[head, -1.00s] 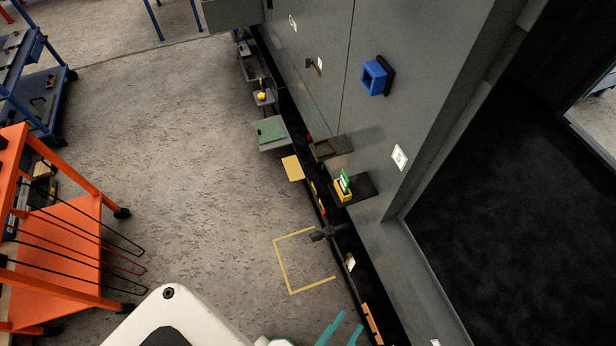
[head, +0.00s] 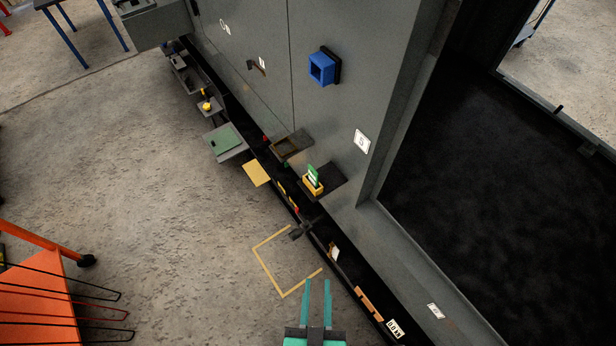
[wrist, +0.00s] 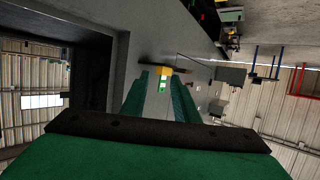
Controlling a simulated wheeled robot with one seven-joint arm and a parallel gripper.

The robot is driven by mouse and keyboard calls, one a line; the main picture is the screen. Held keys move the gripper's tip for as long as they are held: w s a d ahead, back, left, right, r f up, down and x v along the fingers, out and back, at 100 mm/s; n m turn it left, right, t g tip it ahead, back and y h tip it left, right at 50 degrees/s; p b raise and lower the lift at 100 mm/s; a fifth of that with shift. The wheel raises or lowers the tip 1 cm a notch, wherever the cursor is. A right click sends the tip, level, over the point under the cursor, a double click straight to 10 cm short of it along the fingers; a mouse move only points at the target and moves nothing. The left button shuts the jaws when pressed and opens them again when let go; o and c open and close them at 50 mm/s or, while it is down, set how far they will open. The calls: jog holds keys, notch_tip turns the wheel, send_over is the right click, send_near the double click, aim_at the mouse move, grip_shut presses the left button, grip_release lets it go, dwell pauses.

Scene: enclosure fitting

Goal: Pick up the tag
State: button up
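A green tag with white marks (head: 314,176) stands upright in a small yellow holder (head: 313,187) on a dark shelf at the foot of the grey cabinet wall. In the wrist view the tag (wrist: 162,86) and the yellow holder (wrist: 162,71) show between my fingers, farther out. My gripper (head: 317,283) has two teal fingers, parallel and apart, with nothing between them. It is at the bottom of the head view, below the tag in the picture and clear of it. It also shows in the wrist view (wrist: 160,80).
A blue square socket (head: 322,68) juts from the wall above the holder. A brown tray (head: 290,146) and a shelf with a green plate (head: 225,139) stick out to the left. An orange cart (head: 35,300) stands lower left. Open floor lies between.

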jog(key=w+d+f+g, duration=0.15)
jog(key=w+f, duration=0.25)
jog(key=w, duration=0.4)
jog(key=n+g+y, duration=0.3)
jog(key=n+y, duration=0.5)
send_near(313, 177)
jog(key=w+a, duration=0.2)
jog(key=w, duration=0.1)
jog(key=shift+x, duration=5.15)
jog(key=shift+w+d+r, duration=0.1)
jog(key=shift+w+d, duration=0.05)
jog(key=shift+d, duration=0.1)
jog(key=shift+c, duration=0.3)
jog(key=shift+a, duration=0.1)
jog(key=c, duration=0.5)
jog(key=shift+a, duration=0.15)
grip_shut()
